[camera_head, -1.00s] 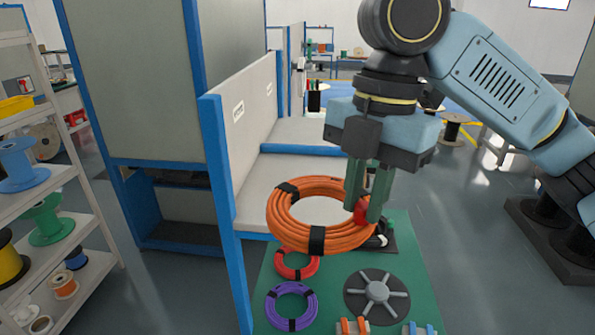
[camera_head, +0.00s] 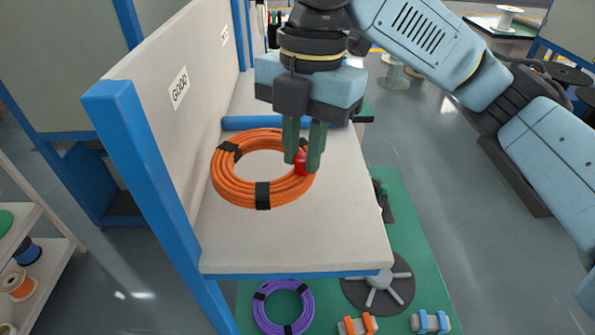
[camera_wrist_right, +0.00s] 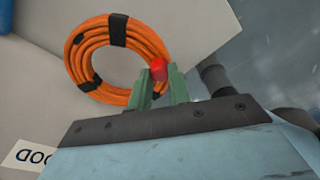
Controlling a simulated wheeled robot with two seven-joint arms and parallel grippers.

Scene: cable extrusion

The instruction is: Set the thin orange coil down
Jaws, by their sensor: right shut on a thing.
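The orange coil (camera_head: 236,193) is a ring of cable with black bands and a red piece at its right side. In the head view it is over the pale shelf (camera_head: 300,235) by the panel marked GOOD; I cannot tell whether it touches the shelf. My right gripper (camera_head: 304,160), with green fingers, points down and is shut on the coil at the red piece. The wrist view also shows the coil (camera_wrist_right: 88,50) beyond the fingers (camera_wrist_right: 160,85), with the red piece between them. My left gripper is not in view.
A blue-edged panel (camera_head: 150,85) stands left of the shelf. A blue bar (camera_head: 270,122) crosses the shelf behind the coil. Below, a green mat (camera_head: 420,240) holds a purple coil (camera_head: 283,307) and a grey spoked disc (camera_head: 378,283). The shelf's front part is clear.

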